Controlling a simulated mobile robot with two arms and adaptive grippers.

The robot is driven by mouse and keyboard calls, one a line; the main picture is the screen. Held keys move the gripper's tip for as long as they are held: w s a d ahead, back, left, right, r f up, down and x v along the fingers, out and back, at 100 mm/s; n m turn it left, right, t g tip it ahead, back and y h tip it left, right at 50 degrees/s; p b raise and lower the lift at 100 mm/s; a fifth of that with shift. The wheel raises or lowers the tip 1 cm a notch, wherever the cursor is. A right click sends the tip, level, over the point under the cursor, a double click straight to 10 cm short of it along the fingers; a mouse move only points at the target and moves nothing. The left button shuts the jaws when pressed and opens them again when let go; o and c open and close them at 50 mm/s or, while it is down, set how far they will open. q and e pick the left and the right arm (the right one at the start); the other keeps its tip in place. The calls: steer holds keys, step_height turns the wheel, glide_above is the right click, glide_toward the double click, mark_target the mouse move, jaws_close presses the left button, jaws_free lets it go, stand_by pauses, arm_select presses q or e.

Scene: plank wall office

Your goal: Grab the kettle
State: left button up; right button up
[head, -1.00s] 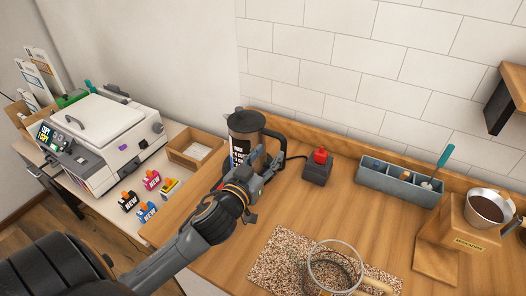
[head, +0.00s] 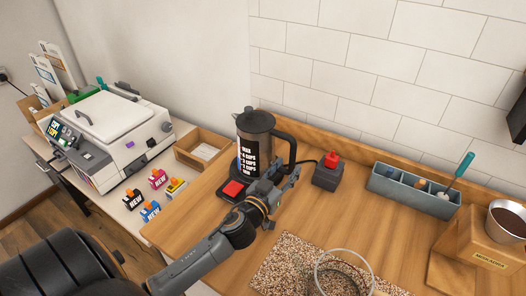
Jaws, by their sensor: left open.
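The kettle (head: 251,146) is a dark grey cylinder with a black handle on its right side and a black label with white cup marks. It stands upright on a dark base with a red switch (head: 234,188), near the back left of the wooden counter. My left gripper (head: 286,175) is open and in front of the kettle, just below its handle in the picture. I cannot tell whether a finger touches the handle. The gripper hides part of the kettle's lower right side. My right gripper is not in view.
A dark box with a red top (head: 328,170) stands right of the kettle. Farther right are a grey-blue tray (head: 412,196) and a wooden stand with a metal cup (head: 507,223). A glass vessel (head: 343,274) is on the speckled mat (head: 280,262) in front. Bare counter lies between.

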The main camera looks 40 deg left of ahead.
mark_target(291, 163)
arm_select(q)
steer(key=w, duration=0.4)
steer(key=shift+w+a+p, duration=0.1)
steer(key=shift+w+p, duration=0.05)
steer(key=shift+p, duration=0.25)
steer(key=shift+c, duration=0.9)
jaws_close()
steer(key=shift+r, duration=0.2)
